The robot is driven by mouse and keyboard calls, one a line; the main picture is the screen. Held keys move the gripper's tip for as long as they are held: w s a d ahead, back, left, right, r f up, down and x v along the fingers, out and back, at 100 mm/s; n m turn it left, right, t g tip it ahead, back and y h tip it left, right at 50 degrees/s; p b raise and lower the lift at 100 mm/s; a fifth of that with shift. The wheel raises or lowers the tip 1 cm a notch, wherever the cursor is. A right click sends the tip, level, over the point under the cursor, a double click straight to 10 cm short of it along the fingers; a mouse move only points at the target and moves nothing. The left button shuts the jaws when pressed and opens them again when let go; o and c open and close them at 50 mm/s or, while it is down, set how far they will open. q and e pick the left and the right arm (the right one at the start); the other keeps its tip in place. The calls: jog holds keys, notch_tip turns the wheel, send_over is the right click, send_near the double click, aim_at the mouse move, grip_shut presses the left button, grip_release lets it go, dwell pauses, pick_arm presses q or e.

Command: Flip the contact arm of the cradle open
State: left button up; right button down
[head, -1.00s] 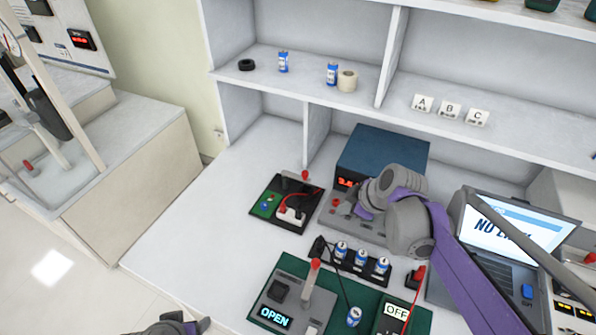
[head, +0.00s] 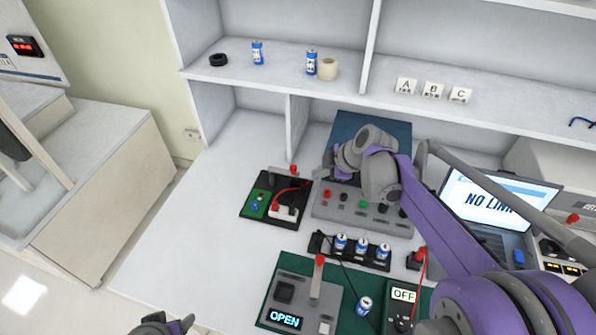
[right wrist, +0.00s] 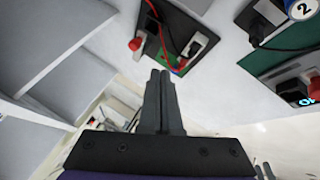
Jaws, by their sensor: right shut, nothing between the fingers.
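A black cradle (head: 247,213) with a green board (head: 257,203) stands on the bench, left of the middle. Its contact arm ends in a red knob (head: 293,170) near the back edge; the knob also shows in the right wrist view (right wrist: 135,44). I cannot tell exactly how far the arm is tilted. My right gripper (head: 328,170) is right of the knob, apart from it. Its fingers are together and empty in the right wrist view (right wrist: 160,76), pointing toward the cradle. My left gripper (head: 187,322) shows only partly at the bottom edge; its jaw opening is unclear.
A grey unit reading OPEN (head: 285,319) with its own red-knobbed lever (head: 318,280) stands in front on a green mat. A black rack (head: 350,255) holds blue cells. The bench left of the cradle is clear.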

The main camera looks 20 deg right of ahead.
jog(key=shift+f, duration=0.1)
jog(key=w+a+f, duration=0.2)
jog(key=w+f, duration=0.6)
jog(key=w, duration=0.1)
jog(key=shift+a, duration=0.35)
jog(key=shift+w+d, duration=0.1)
